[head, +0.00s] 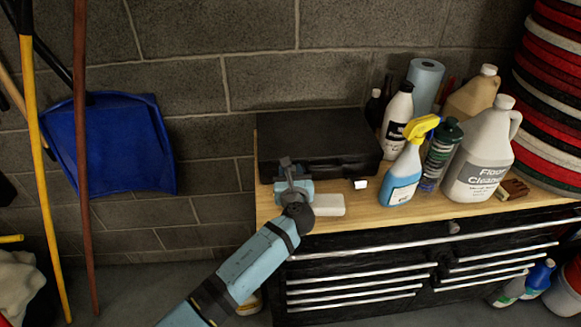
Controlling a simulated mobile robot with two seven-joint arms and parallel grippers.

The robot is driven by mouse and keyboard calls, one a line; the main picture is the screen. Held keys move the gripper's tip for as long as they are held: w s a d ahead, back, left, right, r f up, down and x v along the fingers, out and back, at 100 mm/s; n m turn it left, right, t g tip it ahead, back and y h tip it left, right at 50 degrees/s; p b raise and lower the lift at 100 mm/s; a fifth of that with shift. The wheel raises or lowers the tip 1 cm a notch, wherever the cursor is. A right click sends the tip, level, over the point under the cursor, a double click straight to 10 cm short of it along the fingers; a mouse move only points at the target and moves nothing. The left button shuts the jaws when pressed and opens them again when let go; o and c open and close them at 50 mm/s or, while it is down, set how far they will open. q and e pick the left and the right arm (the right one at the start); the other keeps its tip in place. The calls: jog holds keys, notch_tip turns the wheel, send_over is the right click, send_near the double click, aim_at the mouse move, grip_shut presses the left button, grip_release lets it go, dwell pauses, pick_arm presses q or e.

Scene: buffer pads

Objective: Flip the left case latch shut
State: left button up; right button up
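The black case (315,140) lies closed-looking on the wooden top of a tool chest, against the block wall. My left gripper (287,163) is at the left part of the case's front side, its dark fingers close against it. I cannot tell whether they touch it or whether they are open or shut. The left latch is hidden behind the gripper and wrist. My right gripper is not in view.
A pale block (326,205) is beside my wrist. A spray bottle (405,175), a floor cleaner jug (480,160) and other bottles crowd the right of the wooden top (420,211). A blue dustpan (125,145) and poles stand at left.

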pick_arm(q)
jog(key=shift+w+r+p, duration=0.15)
jog(key=shift+p, duration=0.25)
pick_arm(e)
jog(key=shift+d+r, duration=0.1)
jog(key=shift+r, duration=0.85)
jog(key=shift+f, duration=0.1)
pick_arm(q)
jog(key=o, duration=0.9)
jog(key=shift+o, duration=0.2)
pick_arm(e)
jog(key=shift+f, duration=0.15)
pick_arm(q)
jog(key=b+v, duration=0.1)
jog(key=v, duration=1.2)
jog(key=shift+s, duration=0.4)
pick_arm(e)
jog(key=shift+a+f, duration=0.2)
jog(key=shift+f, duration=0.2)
pick_arm(q)
jog(key=shift+d+r, duration=0.1)
jog(key=shift+r, duration=0.05)
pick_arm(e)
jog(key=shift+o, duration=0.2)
